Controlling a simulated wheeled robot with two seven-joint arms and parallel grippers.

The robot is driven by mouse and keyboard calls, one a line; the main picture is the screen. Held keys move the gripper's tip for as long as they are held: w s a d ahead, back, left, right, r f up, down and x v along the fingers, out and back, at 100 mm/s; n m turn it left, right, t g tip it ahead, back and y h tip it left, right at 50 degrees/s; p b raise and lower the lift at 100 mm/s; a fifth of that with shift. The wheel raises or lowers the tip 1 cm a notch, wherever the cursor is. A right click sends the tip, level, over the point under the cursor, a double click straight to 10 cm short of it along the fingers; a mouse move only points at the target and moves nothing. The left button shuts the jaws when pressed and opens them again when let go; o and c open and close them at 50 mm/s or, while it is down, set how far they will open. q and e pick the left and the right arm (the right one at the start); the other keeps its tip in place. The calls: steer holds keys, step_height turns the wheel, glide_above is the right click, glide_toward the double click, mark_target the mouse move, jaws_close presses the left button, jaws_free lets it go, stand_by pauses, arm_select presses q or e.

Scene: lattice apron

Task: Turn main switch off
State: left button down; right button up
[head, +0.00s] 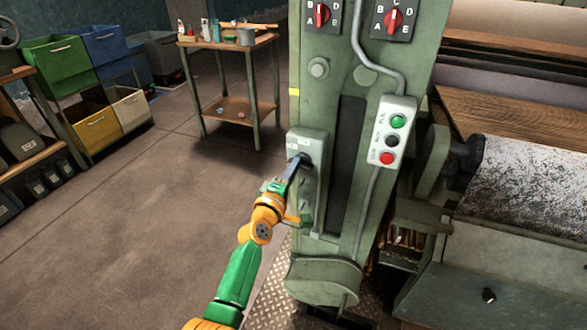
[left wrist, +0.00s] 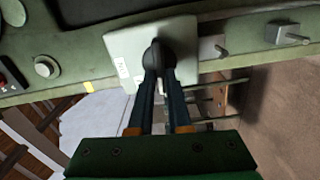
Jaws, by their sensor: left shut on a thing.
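The main switch is a black rotary knob (left wrist: 158,54) on a pale grey-green box (head: 304,143) on the side of the machine's green column. My left gripper (head: 298,163) reaches the box from below in the head view. In the left wrist view my left gripper's two dark fingers (left wrist: 162,72) are shut on the knob, one on each side. The box's plate (left wrist: 120,48) carries small white labels that are too small to read. In the head view the fingers partly hide the knob. My right gripper is not in view.
A control box with green, black and red buttons (head: 393,132) is on the column's front. Red selector knobs (head: 394,20) sit above. A small table (head: 232,106) with bottles and bins (head: 56,65) stand behind. The floor left of the column is clear.

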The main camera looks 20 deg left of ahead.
arm_select(q)
steer(key=shift+f+n, duration=0.15)
steer(key=shift+n, duration=0.45)
steer(key=c, duration=0.9)
jaws_free()
steer(key=shift+o, duration=0.2)
steer(key=shift+s, duration=0.15)
steer(key=s+p, duration=0.1)
steer(key=s, duration=0.6)
steer(key=shift+a, duration=0.15)
steer(key=shift+w, duration=0.1)
